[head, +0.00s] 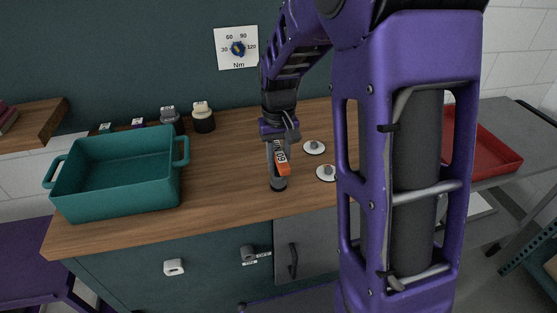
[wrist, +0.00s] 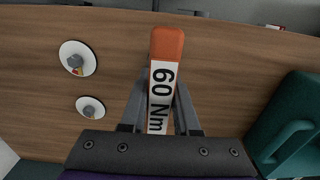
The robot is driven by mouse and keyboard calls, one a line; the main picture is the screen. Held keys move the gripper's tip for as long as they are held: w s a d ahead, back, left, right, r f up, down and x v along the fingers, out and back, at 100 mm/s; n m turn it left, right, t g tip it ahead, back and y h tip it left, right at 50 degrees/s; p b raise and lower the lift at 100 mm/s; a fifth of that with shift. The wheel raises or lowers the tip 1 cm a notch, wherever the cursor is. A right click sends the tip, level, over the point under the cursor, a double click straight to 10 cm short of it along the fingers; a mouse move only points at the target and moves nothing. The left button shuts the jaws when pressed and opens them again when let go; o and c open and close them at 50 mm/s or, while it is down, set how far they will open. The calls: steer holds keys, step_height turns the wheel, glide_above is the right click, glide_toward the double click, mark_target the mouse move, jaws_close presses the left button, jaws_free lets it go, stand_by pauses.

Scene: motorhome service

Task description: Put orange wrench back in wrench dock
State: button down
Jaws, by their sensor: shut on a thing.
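The orange wrench (head: 283,162) has a white label, which reads "60 Nm" on the wrench (wrist: 165,85) in the wrist view. My gripper (head: 276,150) is shut on it above the wooden worktop, with its two fingers on either side of the label in the wrist view (wrist: 160,100). A dark round piece (head: 278,184) shows directly below the wrench at the worktop. I cannot tell whether it is the wrench dock or part of the wrench, nor whether the wrench touches the worktop.
Two white discs with grey knobs (head: 314,147) (head: 326,172) lie right of the wrench. A teal bin (head: 120,200) stands left, with several small capped items (head: 204,122) behind it. A red tray (head: 490,150) is at the right. A torque dial (head: 238,48) hangs on the wall.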

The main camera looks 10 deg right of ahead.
steer(key=shift+f+b, duration=0.35)
steer(key=shift+f, duration=0.2)
steer(key=c, duration=0.6)
jaws_free()
